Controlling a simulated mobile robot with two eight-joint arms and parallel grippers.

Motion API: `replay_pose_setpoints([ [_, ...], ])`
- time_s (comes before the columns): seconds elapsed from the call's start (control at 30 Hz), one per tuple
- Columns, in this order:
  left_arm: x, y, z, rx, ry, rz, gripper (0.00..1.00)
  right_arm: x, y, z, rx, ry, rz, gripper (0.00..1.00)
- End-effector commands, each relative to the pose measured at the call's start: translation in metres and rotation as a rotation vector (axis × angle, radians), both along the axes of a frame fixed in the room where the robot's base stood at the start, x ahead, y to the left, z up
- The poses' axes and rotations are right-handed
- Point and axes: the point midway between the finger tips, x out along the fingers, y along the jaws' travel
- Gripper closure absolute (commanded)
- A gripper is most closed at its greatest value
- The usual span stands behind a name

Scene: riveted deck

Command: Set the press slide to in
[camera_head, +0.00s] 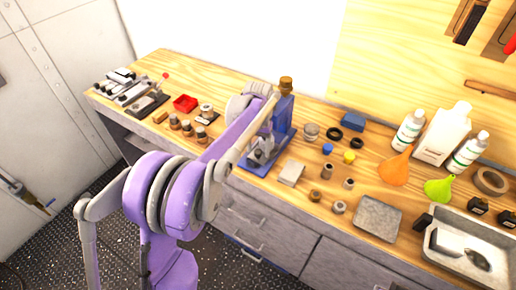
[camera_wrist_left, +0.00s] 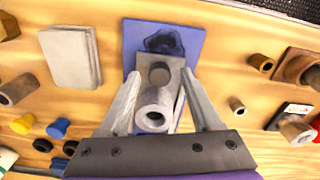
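The press (camera_head: 284,112) is blue and stands on the wooden bench, with a brown cylinder at its top. My left arm hides part of it. In the left wrist view its blue base plate (camera_wrist_left: 190,38) lies below a grey slide (camera_wrist_left: 174,66) with a dark round stud. A pale hollow cylinder (camera_wrist_left: 155,108) shows nearer the camera. My left gripper (camera_wrist_left: 161,74) has its fingers spread, one on each side of the slide. I cannot tell whether the tips touch it. In the head view my left gripper (camera_head: 258,146) is at the press, mostly hidden. My right gripper is not in view.
A pale block (camera_head: 291,172) and several small bushings lie just right of the press. Bottles, funnels and a grey tray (camera_head: 378,218) are farther right. The bench's front edge is close to the press base.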

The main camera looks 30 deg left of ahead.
Motion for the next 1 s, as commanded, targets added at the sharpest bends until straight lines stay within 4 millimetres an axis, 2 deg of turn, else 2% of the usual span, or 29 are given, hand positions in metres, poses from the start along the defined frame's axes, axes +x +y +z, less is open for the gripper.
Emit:
replay_pose_setpoints([
  [0.23, 0.000, 0.000, 0.001, 0.000, 0.000, 0.000, 0.36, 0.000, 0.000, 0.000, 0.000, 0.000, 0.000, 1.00],
  [0.33, 0.000, 0.000, 0.009, 0.000, 0.000, 0.000, 0.36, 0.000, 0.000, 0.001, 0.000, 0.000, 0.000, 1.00],
  [0.73, 0.000, 0.000, 0.084, 0.000, 0.000, 0.001, 0.36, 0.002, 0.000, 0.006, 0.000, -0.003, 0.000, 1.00],
  [0.83, 0.000, 0.000, 0.097, 0.000, 0.000, 0.001, 0.36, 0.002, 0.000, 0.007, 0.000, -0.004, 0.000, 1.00],
  [1.0, 0.000, 0.000, 0.108, 0.000, 0.000, 0.001, 0.36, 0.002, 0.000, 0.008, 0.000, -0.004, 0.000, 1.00],
])
